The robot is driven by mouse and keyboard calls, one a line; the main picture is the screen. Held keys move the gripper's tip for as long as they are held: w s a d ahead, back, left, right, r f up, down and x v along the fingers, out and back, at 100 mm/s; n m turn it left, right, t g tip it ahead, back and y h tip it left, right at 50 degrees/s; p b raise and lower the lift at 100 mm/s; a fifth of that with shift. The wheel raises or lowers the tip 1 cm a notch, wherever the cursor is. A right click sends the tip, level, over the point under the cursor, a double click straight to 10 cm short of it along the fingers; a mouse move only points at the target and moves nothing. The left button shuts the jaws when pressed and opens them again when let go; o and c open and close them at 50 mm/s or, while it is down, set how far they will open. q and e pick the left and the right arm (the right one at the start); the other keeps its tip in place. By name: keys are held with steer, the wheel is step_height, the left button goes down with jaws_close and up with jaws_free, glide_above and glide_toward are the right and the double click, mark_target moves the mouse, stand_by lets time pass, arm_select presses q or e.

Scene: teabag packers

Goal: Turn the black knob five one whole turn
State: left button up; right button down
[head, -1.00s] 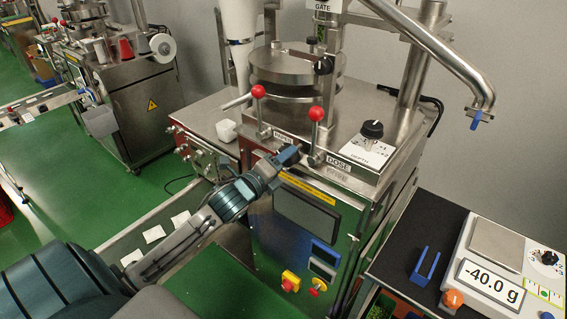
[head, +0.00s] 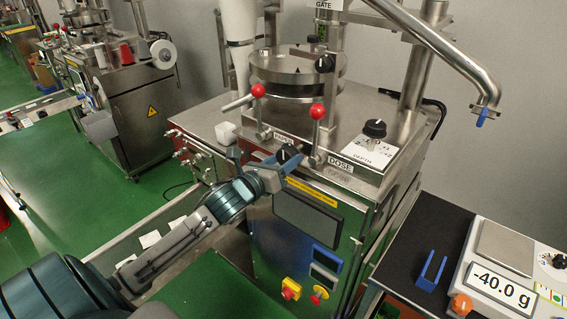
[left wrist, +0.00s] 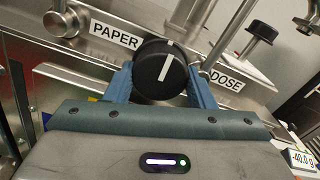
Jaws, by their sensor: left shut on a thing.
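A black knob (left wrist: 160,70) with a white pointer line sits on the machine's front, between the PAPER and DOSE labels. Its line points up, leaning slightly right in the left wrist view. My left gripper (left wrist: 161,84) has one blue finger on each side of this knob and is shut on it. In the head view the same knob (head: 285,155) shows small between the fingers of my left gripper (head: 290,159). Another black knob (head: 374,129) stands on a white dial plate marked DEPTH. My right gripper is not in view.
Two red-ball levers (head: 317,112) (head: 258,90) rise close behind my left gripper. A dark screen (head: 306,219) and push buttons lie below it. At the right, a scale (head: 503,247) reads -40.0 g beside a blue holder (head: 432,271) on a black table.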

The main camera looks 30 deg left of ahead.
arm_select(q)
steer(key=shift+f+m, duration=0.15)
steer(key=shift+m, duration=0.15)
stand_by(0.4)
steer(key=o, duration=1)
steer(key=shift+s+a, duration=0.2)
steer(key=shift+s, duration=2.5)
steer(key=shift+s+a, duration=0.2)
steer(key=shift+s, duration=2.5)
